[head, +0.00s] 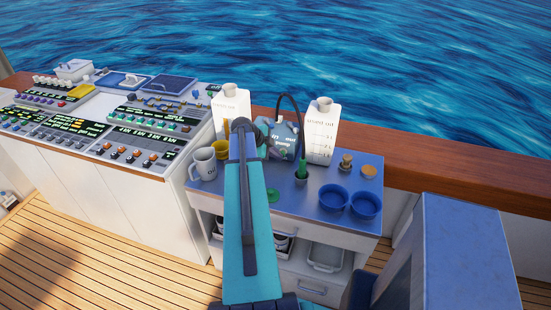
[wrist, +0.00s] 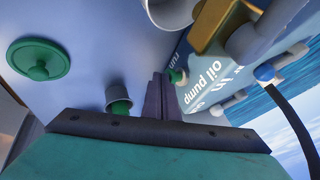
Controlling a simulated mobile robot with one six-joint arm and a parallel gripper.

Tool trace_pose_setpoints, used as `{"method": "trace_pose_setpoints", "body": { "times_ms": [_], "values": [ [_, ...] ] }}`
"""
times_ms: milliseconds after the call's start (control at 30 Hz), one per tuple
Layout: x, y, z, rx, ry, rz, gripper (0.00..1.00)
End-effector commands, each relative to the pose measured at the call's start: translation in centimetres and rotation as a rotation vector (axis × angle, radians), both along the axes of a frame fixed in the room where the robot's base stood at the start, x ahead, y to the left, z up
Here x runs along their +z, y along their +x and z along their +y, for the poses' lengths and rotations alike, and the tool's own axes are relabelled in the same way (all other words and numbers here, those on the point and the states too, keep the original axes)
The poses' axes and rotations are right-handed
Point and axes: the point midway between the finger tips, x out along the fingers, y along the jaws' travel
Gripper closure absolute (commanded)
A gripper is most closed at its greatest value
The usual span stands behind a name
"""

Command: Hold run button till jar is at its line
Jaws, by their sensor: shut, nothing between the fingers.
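The oil pump (head: 284,138) is a blue-grey box on the counter, partly behind my arm in the head view. In the wrist view its face (wrist: 212,88) reads "oil pump". A green run button (wrist: 178,77) sticks out by the word "run". My gripper (wrist: 160,80) is shut and empty, its fingertips close beside the button; I cannot tell if they touch it. A white jar with "used oil" and scale marks (head: 321,132) stands right of the pump. A second white jar (head: 231,105) stands left. I cannot make out the oil level in either.
A black hose (head: 300,112) arches above the pump. The counter (head: 318,213) also holds a mug (head: 203,164), blue bowls (head: 334,198), a green disc (head: 272,194) and a grey cup (wrist: 120,98) with a green item. A control console (head: 110,125) stands at left.

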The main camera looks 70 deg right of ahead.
Motion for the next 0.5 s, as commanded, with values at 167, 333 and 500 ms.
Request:
{"method": "trace_pose_setpoints", "body": {
  "times_ms": [167,333,500],
  "values": [
    [-0.02,-0.01,0.01,0.0,0.0,0.0,1.0],
    [-0.1,0.0,-0.1,0.0,0.0,0.0,1.0],
    [-0.34,0.07,-0.77,0.0,-0.001,0.0,1.0]
  ]
}}
